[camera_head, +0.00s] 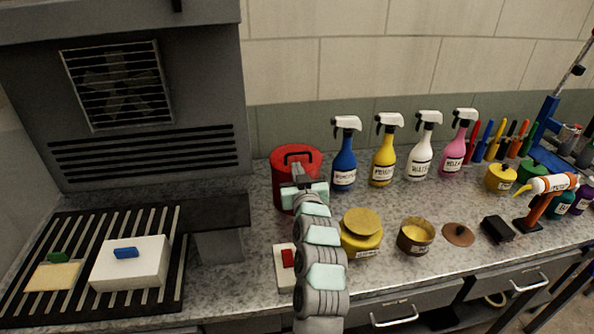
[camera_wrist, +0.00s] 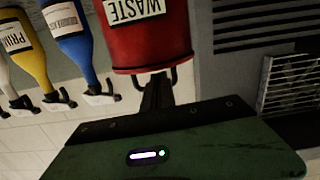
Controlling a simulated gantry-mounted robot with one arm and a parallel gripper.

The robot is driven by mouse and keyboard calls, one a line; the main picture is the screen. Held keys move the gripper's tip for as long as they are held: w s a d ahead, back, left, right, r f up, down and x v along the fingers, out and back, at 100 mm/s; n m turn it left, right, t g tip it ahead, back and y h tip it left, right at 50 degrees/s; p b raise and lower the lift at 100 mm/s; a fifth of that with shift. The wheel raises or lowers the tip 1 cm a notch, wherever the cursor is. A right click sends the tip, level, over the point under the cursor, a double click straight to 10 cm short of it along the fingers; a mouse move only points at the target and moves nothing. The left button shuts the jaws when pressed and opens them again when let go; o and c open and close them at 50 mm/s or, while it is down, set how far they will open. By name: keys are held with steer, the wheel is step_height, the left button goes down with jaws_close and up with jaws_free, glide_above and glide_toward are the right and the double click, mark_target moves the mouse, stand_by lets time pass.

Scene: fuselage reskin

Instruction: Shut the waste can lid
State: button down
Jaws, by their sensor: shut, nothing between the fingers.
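The red waste can (camera_head: 283,190) stands at the back of the counter, partly hidden behind my arm. Its red lid (camera_head: 283,157) with a black handle lies over the top; I cannot tell whether it is fully down. In the upside-down wrist view the can (camera_wrist: 150,45) shows its WASTE label, with the handle (camera_wrist: 172,78) at the rim. My gripper (camera_head: 298,170) is shut and empty, right at the front of the can near the lid. Its fingers (camera_wrist: 157,90) overlap the lid's edge in the wrist view; contact is unclear.
Several spray bottles (camera_head: 344,160) stand right of the can. A yellow jar (camera_head: 361,240) and an open tin (camera_head: 415,237) are right of my arm. A grey hooded unit (camera_head: 140,100) stands left. A white-and-red item (camera_head: 284,262) lies in front.

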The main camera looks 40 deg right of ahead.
steer(key=shift+f, duration=0.45)
step_height(320, 180, up, 5)
steer(key=p, duration=0.3)
steer(key=v, duration=1.1)
steer(key=shift+f, duration=0.65)
steer(key=shift+a, duration=0.1)
steer(key=shift+a, duration=0.1)
